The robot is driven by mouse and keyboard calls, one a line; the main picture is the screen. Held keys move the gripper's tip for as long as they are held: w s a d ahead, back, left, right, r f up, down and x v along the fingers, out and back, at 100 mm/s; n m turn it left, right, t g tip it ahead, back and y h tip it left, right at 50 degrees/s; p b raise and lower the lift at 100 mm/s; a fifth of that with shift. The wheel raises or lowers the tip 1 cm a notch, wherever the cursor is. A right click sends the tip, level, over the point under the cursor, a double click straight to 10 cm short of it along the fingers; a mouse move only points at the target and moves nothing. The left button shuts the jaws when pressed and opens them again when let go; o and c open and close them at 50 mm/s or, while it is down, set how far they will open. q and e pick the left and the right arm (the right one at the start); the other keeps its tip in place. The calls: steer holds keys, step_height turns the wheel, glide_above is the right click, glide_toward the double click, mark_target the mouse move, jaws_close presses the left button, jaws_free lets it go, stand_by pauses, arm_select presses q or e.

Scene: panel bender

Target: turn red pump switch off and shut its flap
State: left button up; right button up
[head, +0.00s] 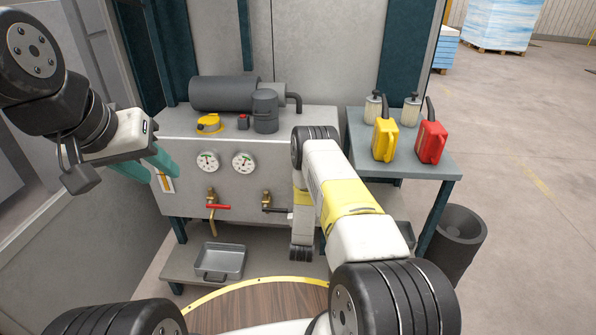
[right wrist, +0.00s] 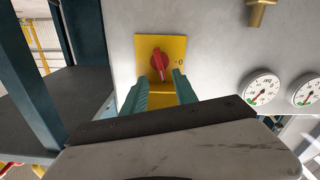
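The red pump switch (right wrist: 158,62) is a red knob on a yellow plate (right wrist: 145,45), seen in the right wrist view. Its handle stands roughly upright in the picture, with a 0 mark to its right. My right gripper (right wrist: 163,88) is open, its teal fingers apart over the plate's lower part. Yellow shows between them; I cannot tell whether this is the flap, or whether the fingers touch it. In the head view my right arm hides the switch. My left gripper (head: 150,167) is open and empty in front of the cabinet's left side, by a pale plate with an orange strip (head: 167,184).
The grey cabinet (head: 230,190) carries two gauges (head: 207,161), a red-handled valve (head: 217,207) and a dark-handled valve (head: 267,204). A side table (head: 413,158) with yellow (head: 385,140) and red (head: 431,142) cans stands right. A metal tray (head: 220,262) sits below.

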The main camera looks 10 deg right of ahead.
steer(key=x, duration=0.7)
jaws_close()
